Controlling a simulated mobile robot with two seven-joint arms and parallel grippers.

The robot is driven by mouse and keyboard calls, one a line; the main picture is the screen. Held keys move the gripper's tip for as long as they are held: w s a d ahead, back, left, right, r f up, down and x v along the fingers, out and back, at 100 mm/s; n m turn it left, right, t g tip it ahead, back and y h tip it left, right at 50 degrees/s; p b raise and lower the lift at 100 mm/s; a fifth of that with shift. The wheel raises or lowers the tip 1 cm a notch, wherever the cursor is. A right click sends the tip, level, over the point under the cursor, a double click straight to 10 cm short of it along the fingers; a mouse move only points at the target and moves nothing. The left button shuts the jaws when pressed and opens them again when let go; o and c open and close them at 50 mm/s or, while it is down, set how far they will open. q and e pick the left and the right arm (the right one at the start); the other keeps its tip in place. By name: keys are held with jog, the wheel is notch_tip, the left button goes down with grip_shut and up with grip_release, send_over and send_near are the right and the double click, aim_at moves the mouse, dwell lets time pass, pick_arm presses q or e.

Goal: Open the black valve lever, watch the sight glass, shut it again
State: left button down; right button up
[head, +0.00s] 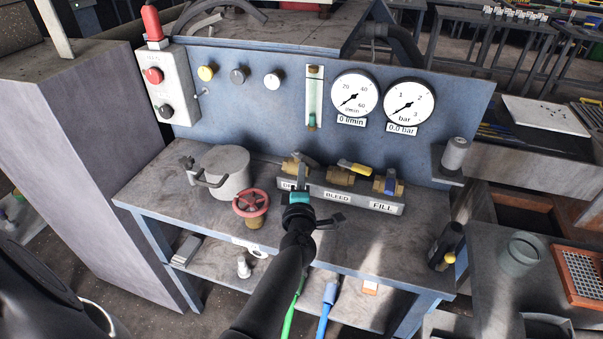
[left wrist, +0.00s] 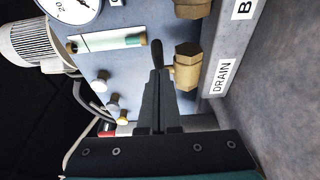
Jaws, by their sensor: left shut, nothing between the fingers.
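The brass drain valve (head: 290,166) is at the left end of the valve rail. Its black lever (left wrist: 157,52) shows in the left wrist view just past my fingertips, beside the brass body (left wrist: 187,66). My left gripper (head: 301,172) is shut and empty close in front of this valve, partly covering it and its DRAIN label. The gripper also shows in the left wrist view (left wrist: 155,80); I cannot tell whether it touches the lever. The sight glass (head: 313,98) is upright on the blue panel, with green low down. My right gripper is not in view.
The BLEED valve has a yellow lever (head: 354,167), the FILL valve a blue one (head: 384,184). A red handwheel (head: 251,204) and a grey pot (head: 224,172) stand left of my gripper. The flow gauge (head: 354,95) reads 0 l/min, the pressure gauge (head: 409,101) 0.0 bar.

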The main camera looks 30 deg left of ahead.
aim_at(318, 167)
pick_arm(q)
jog(key=shift+w+d, duration=0.4)
jog(key=shift+d, duration=0.05)
jog(key=shift+w+d, duration=0.25)
jog(key=shift+w, duration=0.05)
jog(key=shift+w+d, duration=0.45)
jog(key=shift+w, duration=0.4)
jog(key=shift+w+d+r, duration=0.1)
jog(key=shift+d, duration=0.05)
dwell(0.3)
